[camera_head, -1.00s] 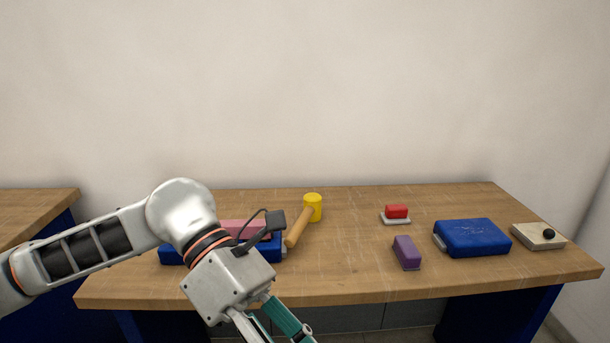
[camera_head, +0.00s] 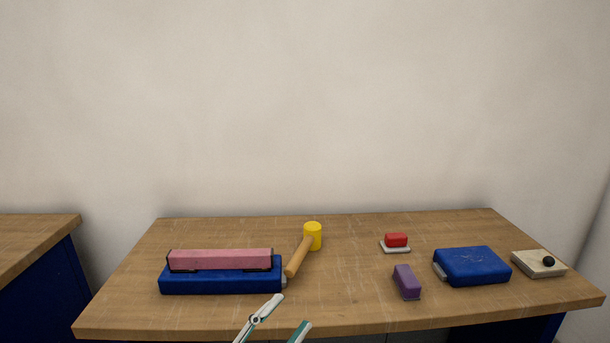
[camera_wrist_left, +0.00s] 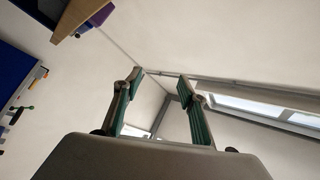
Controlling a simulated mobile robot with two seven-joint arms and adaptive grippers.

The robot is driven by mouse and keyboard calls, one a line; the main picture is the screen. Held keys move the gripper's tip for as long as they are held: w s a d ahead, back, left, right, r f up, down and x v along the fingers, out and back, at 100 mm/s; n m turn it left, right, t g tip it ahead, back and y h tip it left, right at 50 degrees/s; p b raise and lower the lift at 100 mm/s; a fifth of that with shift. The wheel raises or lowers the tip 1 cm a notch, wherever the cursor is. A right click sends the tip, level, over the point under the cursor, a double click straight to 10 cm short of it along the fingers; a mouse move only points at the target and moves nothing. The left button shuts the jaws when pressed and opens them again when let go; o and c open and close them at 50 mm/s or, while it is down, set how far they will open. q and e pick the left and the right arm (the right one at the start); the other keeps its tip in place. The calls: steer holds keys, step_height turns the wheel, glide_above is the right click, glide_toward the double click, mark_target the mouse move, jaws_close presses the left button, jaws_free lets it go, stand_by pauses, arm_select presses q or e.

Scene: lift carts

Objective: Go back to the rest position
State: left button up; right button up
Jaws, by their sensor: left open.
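My left gripper (camera_head: 282,317) shows at the bottom edge of the head view, in front of the table's near edge. Its two fingers are apart with nothing between them. In the left wrist view the left gripper (camera_wrist_left: 158,82) is also open and empty, with wall and window frames beyond it. The rest of the left arm is out of the head view. My right gripper is not in view.
Another table (camera_head: 35,232) stands left.

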arm_select(q)
steer(key=s+a+f+n+y, duration=0.2)
steer(key=a+f+n+y, duration=0.1)
steer(key=f, duration=0.4)
steer(key=s+a+f+n+g+y, duration=0.1)
steer(key=a+f+n+y, duration=0.25)
steer(key=f, duration=0.35)
steer(key=s+a+f+n+y, duration=0.2)
steer(key=a+f+n+y, duration=0.15)
steer(key=f, duration=0.45)
steer(key=s+a+f+n+g+y, duration=0.1)
steer(key=s+a+f+g, duration=0.1)
steer(key=s+f, duration=0.4)
steer(key=s+a+f+n+g+y, duration=0.1)
steer(key=s+a+f+n+g, duration=0.1)
steer(key=s+f, duration=0.4)
steer(key=shift+a+f+n+g+p, duration=0.3)
steer(key=shift+a+f+g, duration=0.45)
steer(key=shift+a, duration=0.5)
steer(key=shift+t, duration=0.25)
